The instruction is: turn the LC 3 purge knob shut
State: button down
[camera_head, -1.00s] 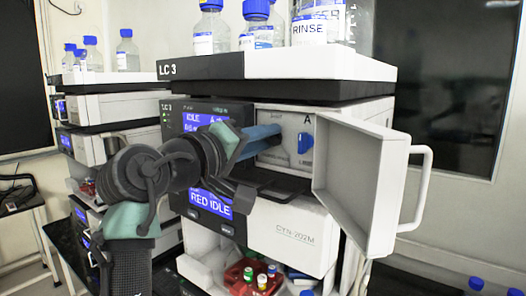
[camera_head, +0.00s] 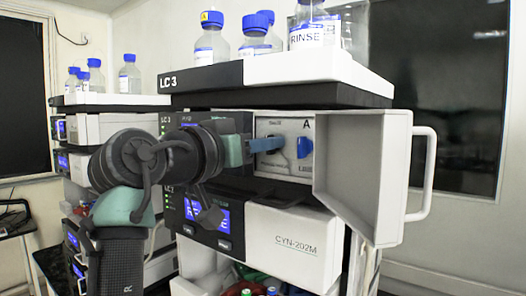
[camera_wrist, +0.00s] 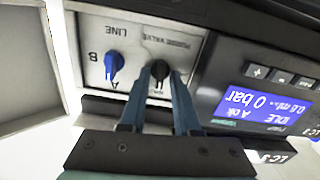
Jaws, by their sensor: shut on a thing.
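The LC 3 unit (camera_head: 165,83) stands in the middle of the head view with its front door (camera_head: 372,168) swung open to the right. Behind it is a light valve panel (camera_head: 270,128). In the wrist view, upside down, the black purge valve knob (camera_wrist: 159,69) sits beside a blue line knob (camera_wrist: 113,65) with A and B marks. My gripper (camera_wrist: 160,84) has its two blue fingers on either side of the black knob, shut on it. In the head view my gripper (camera_head: 276,145) reaches the panel from the left and mostly hides the black knob; the blue knob (camera_head: 304,147) shows clear of it.
The open door, with its white handle (camera_head: 425,175), walls off the right side. Bottles, one a RINSE bottle (camera_head: 308,35), stand on top. A lit blue display (camera_wrist: 255,105) is beside the knob panel. Another stack (camera_head: 95,130) stands at the left.

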jog(key=shift+f+m, duration=0.1)
jog(key=shift+m, duration=0.4)
jog(key=c, duration=0.9)
grip_release()
jog(key=shift+c, duration=0.2)
jog(key=b+v, duration=0.5)
jog(key=v, duration=0.8)
